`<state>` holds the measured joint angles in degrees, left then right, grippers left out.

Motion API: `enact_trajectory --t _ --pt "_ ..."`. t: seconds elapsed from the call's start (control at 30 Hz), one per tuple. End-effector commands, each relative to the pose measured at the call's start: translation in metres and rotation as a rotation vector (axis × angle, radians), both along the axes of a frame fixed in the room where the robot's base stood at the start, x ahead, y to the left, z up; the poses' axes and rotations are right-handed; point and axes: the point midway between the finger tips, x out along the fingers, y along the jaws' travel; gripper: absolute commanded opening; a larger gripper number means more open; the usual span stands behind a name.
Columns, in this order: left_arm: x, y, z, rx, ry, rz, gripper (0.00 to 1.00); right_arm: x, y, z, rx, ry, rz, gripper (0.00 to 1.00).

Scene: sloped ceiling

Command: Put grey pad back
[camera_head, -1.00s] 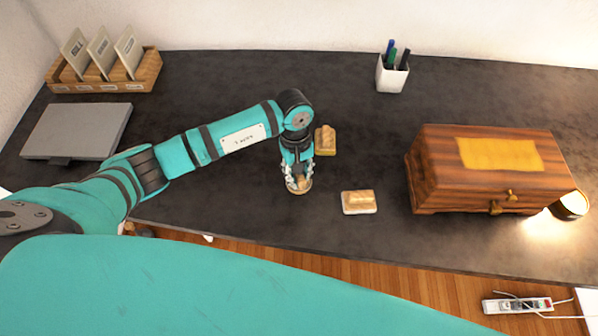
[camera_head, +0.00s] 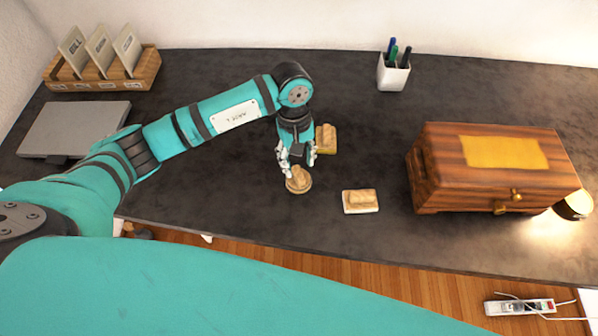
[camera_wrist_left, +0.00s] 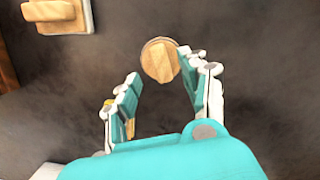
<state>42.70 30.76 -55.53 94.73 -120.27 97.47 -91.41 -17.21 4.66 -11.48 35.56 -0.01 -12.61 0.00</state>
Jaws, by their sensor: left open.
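A flat grey slab (camera_head: 75,130) with a dark tab lies at the left of the desk; I cannot tell for sure that it is the grey pad. My left gripper (camera_head: 297,163) is open and empty, just behind and above a round wooden stamp-like piece (camera_head: 299,181). Another with a yellow base (camera_head: 326,138) lies behind, partly hidden by the gripper. My right gripper is out of view.
A wooden chest (camera_head: 490,170) stands at the right, with a lit lamp (camera_head: 573,205) beside it. A white pen cup (camera_head: 393,74) stands at the back. A wooden card holder (camera_head: 100,75) is at the back left. The desk between cup and holder is clear.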

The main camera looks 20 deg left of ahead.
Motion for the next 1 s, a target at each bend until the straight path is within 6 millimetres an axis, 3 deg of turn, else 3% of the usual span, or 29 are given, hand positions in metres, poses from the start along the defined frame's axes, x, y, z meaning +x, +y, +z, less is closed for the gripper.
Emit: enact_trajectory --t 0.2,0.4,1.0 --pt "0.006 0.005 0.042 0.001 -0.004 -0.001 0.45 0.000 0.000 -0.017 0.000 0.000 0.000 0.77" --pt "0.008 0.006 0.064 0.001 -0.001 0.000 0.45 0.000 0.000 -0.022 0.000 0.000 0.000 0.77" --pt "0.008 0.007 0.069 0.000 0.001 0.001 0.45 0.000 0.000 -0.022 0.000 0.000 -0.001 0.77"
